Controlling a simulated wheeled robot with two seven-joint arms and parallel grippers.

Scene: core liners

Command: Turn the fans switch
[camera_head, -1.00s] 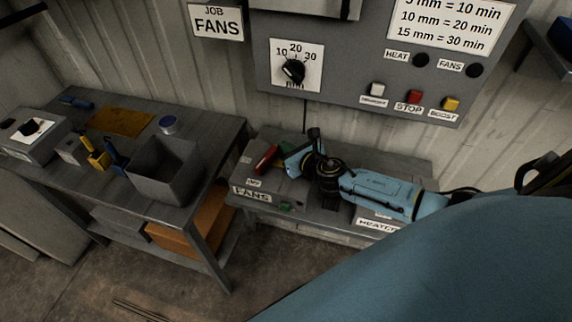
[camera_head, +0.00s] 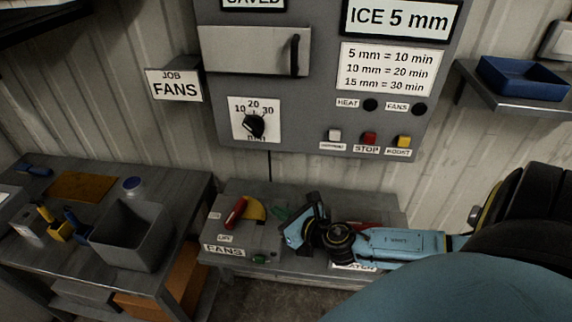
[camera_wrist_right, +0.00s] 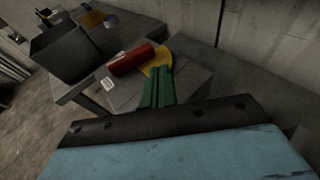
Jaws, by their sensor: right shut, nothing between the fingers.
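The fans switch is a grey box with a red handle (camera_head: 236,212) over a yellow disc (camera_head: 255,209), on the low bench. The handle slants up to the right in the head view. A FANS label (camera_head: 224,250) and a green button (camera_head: 259,259) are on its front. My right gripper (camera_head: 281,213) is just right of the switch, apart from the handle in the head view. Its green fingers (camera_wrist_right: 157,88) are shut and empty in the wrist view, pointing toward the yellow disc (camera_wrist_right: 158,62) and red handle (camera_wrist_right: 132,60). My left gripper is out of view.
A wall panel (camera_head: 310,125) above has a dial, buttons and dark HEAT and FANS lamps. A JOB FANS sign (camera_head: 174,85) hangs beside it. My right arm partly hides the heater box. A grey bin (camera_head: 130,238) stands on the left table.

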